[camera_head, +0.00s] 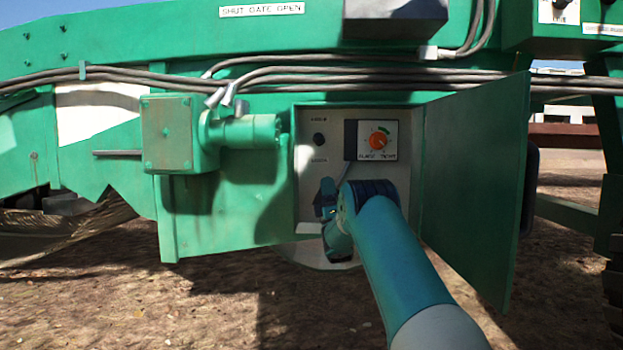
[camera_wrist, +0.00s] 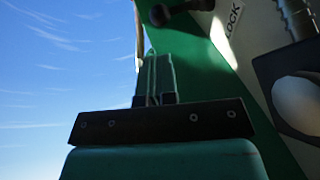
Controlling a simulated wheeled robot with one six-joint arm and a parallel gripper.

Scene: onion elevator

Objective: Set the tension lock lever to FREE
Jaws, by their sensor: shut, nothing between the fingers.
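A dark lever with a rounded knob (camera_wrist: 160,15) shows at the top of the wrist view, beside a white plate marked LOCK (camera_wrist: 234,19). In the head view a small dark knob (camera_head: 319,139) sits on the left of the panel inside the open green box, between two small labels too small to read surely. I cannot tell the lever's exact setting. My gripper (camera_wrist: 154,58) is shut and empty, its fingertips below the lever knob in the picture and apparently apart from it. In the head view my gripper (camera_head: 326,192) is at the box's lower left, partly hidden by my wrist.
An orange dial (camera_head: 377,141) sits on the panel right of the dark knob. The open green door (camera_head: 475,185) stands to the right of my arm. A green motor housing (camera_head: 178,134) juts out left of the box. Cables (camera_head: 290,75) run above it.

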